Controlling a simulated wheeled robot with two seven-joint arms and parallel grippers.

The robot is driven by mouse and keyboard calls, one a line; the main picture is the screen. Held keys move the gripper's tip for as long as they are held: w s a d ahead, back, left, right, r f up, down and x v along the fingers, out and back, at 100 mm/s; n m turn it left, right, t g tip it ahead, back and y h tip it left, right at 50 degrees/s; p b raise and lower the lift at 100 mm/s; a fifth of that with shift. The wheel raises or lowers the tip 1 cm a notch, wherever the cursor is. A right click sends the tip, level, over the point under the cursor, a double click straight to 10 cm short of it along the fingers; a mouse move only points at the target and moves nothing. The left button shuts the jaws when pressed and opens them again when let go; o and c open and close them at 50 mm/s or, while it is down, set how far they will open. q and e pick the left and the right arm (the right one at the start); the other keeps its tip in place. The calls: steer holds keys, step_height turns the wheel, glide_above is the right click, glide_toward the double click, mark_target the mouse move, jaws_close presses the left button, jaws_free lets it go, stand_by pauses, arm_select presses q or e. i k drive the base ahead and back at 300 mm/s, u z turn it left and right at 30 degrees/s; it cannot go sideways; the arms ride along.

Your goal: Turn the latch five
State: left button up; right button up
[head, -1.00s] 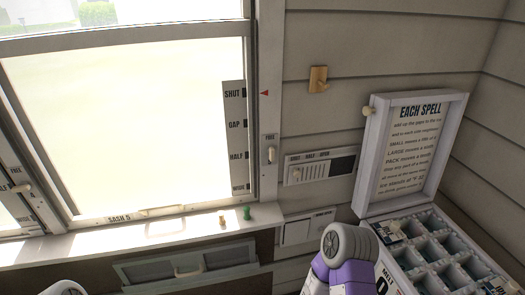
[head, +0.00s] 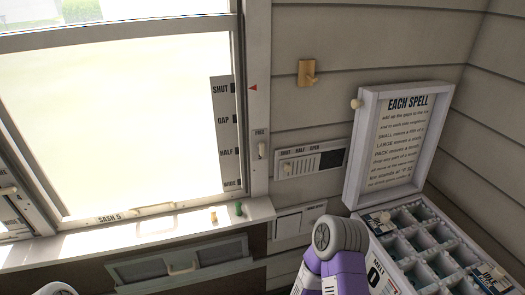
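The window with the strip marked SASH 5 (head: 108,219) fills the left of the head view. A small pale latch (head: 262,150) sits upright on the right post of its frame, under a label that appears to read FREE. My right arm shows as a purple link with a grey round joint at bottom centre, below and right of the latch and apart from it in the picture. A bit of my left arm's grey joint shows at the bottom left edge. Neither gripper's fingers are in view.
A scale marked SHUT, GAP and HALF (head: 224,119) stands beside the glass. A slider panel (head: 309,160) and a wooden hook (head: 307,73) are on the wall. Pegs, one green (head: 239,209), stand on the sill. A framed sign (head: 352,153) and compartment tray (head: 437,258) fill the right.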

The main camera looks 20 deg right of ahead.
mark_target(261, 146)
steer(key=u, duration=1.8)
steer(key=k, duration=0.85)
steer(key=z, duration=1.85)
steer(key=i, duration=0.5)
